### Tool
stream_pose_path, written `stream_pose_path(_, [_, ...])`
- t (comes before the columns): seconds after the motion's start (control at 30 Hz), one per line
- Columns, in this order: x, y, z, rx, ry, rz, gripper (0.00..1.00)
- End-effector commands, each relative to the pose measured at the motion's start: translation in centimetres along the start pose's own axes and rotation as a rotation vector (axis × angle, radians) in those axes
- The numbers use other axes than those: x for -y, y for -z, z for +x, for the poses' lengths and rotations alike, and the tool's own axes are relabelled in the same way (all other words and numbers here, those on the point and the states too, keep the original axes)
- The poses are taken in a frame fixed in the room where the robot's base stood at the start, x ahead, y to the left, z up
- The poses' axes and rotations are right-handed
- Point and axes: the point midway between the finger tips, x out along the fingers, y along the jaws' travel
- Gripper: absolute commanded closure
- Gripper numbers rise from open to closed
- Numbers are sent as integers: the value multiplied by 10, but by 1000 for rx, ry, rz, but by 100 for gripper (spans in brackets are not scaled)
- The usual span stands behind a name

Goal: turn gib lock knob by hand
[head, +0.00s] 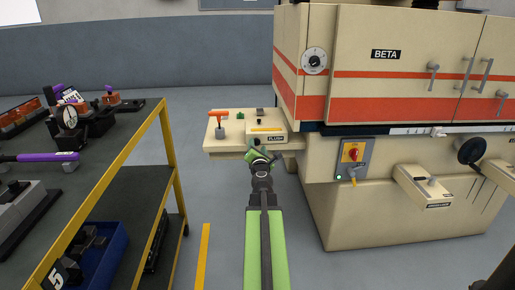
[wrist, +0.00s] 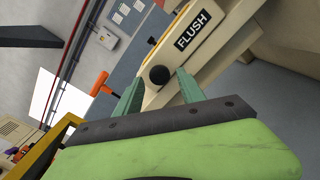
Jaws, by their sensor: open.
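A round black knob (wrist: 159,75), which I take for the gib lock knob, sits on the cream face of the machine's side bracket, just left of the FLUSH label (wrist: 193,30) in the wrist view. My gripper (wrist: 158,92) is open, with one green finger to each side of the knob in that picture. I cannot tell whether the fingers reach around it or stop short of it. In the head view my gripper (head: 262,153) is at the front edge of the bracket (head: 225,142), below the FLUSH label, and the knob is hidden behind it.
An orange T-handled tool (head: 218,117) stands on the bracket's left. The large cream BETA machine (head: 385,95), with a red rotary switch (head: 353,152), rises to the right. A workbench with a yellow frame (head: 133,150) is at left. Grey floor lies between them.

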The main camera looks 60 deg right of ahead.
Motion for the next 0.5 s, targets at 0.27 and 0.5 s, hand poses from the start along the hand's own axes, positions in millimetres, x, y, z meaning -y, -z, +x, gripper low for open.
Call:
stream_pose_path(0.27, [0,0,0,0,0,10,53])
stream_pose_path(0.5, [0,0,13,0,0,9,53])
